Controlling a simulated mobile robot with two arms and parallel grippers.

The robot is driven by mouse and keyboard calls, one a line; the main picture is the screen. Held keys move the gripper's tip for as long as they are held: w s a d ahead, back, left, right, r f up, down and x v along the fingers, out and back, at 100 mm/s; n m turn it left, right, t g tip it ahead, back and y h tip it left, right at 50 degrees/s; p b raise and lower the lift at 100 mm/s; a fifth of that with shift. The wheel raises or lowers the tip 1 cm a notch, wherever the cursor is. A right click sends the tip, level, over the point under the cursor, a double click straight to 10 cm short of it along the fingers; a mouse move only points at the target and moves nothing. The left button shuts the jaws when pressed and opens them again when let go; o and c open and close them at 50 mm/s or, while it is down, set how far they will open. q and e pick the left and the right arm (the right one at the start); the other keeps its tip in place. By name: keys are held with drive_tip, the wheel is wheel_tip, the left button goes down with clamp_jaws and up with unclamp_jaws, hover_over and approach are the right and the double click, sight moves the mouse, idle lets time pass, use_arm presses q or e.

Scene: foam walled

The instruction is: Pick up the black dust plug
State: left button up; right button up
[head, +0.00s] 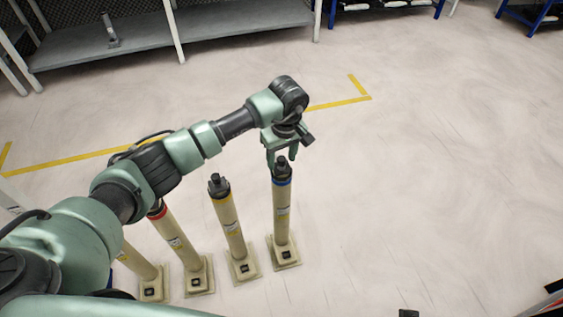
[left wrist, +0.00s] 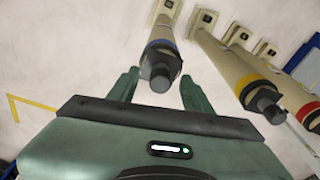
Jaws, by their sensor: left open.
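A black dust plug (head: 282,164) sits on top of the upright cream post with a blue band (head: 282,205). In the left wrist view the plug (left wrist: 160,80) shows between the two green fingers. My left gripper (head: 281,156) is open, pointing down at the top of this post, with a finger on either side of the plug. I cannot tell whether the fingers touch it. A second black plug (head: 217,184) tops the yellow-banded post (head: 229,222) to the left.
A red-banded post (head: 184,245) and another cream post (head: 139,262) stand further left, partly behind my arm. All stand on square bases in a row. Grey shelving (head: 160,32) is at the back left.

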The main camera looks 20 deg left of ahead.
use_arm(q)
drive_tip(key=shift+f, duration=0.25)
clamp_jaws()
drive_tip(key=shift+r, duration=0.1)
